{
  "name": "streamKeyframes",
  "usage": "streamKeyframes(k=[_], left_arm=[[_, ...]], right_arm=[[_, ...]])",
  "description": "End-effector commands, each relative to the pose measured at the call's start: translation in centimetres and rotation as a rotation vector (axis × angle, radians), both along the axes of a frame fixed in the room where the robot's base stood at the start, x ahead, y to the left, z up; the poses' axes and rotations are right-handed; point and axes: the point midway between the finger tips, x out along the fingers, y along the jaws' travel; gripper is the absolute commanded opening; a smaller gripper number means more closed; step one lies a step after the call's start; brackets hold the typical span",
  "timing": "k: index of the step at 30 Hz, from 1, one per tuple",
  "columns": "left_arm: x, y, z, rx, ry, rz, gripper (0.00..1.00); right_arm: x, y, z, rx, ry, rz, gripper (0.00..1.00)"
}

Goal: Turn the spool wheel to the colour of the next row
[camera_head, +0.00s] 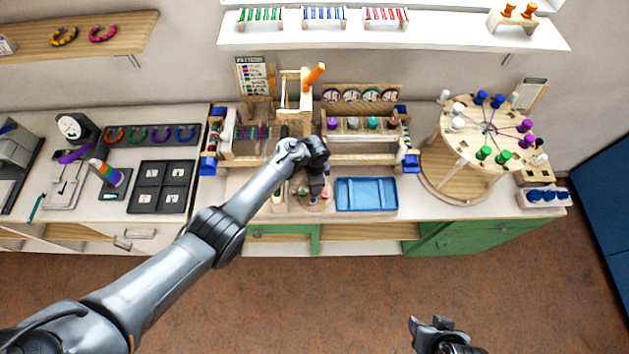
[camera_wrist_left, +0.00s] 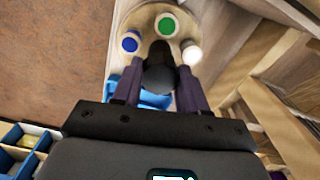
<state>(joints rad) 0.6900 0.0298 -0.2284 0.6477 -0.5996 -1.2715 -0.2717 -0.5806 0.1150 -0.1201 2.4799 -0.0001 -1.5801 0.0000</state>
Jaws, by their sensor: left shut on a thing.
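The spool wheel (camera_head: 303,203) is a small round wooden disc at the front middle of the bench, mostly hidden under my left gripper (camera_head: 316,190) in the head view. In the left wrist view the pale disc (camera_wrist_left: 147,18) carries a blue spool (camera_wrist_left: 130,42), a green spool (camera_wrist_left: 167,25) and a white spool (camera_wrist_left: 191,53). My left gripper (camera_wrist_left: 158,90) is shut on a dark round knob (camera_wrist_left: 158,76) at the wheel. The rest of the disc is hidden. My right gripper (camera_head: 432,326) hangs low in front of the bench, away from the wheel; its finger gap is unclear.
A blue tray (camera_head: 366,194) lies just right of the wheel. Behind stand a wooden bead loom (camera_head: 252,147) and a rack of cups (camera_head: 362,137). A larger round stand (camera_head: 455,181) with coloured pegs is at right. A dark sectioned tray (camera_head: 160,187) is at left.

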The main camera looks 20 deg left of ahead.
Motion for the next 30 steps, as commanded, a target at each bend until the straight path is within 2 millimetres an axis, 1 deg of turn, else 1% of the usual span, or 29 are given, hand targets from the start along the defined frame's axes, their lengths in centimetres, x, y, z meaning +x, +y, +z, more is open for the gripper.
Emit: streamKeyframes(k=[3,10,26,27,30], left_arm=[[0.06,0.06,0.05,0.001,0.000,-0.067,0.12],[0.04,-0.01,0.03,0.000,-0.001,-0.149,0.12],[0.04,-0.04,0.01,0.000,-0.001,-0.174,0.12],[0.03,-0.03,0.01,0.000,-0.001,-0.174,0.44],[0.04,-0.04,0.01,0.000,-0.001,-0.174,0.59]], right_arm=[[0.01,0.01,0.03,0.000,0.000,0.000,0.54],[0.01,0.00,0.03,0.000,0.000,0.000,0.54],[0.00,-0.22,0.02,-0.009,0.000,0.006,0.54],[0.00,-0.22,0.02,-0.009,0.000,0.006,0.54],[0.00,-0.22,0.02,-0.009,0.000,0.006,0.54]])
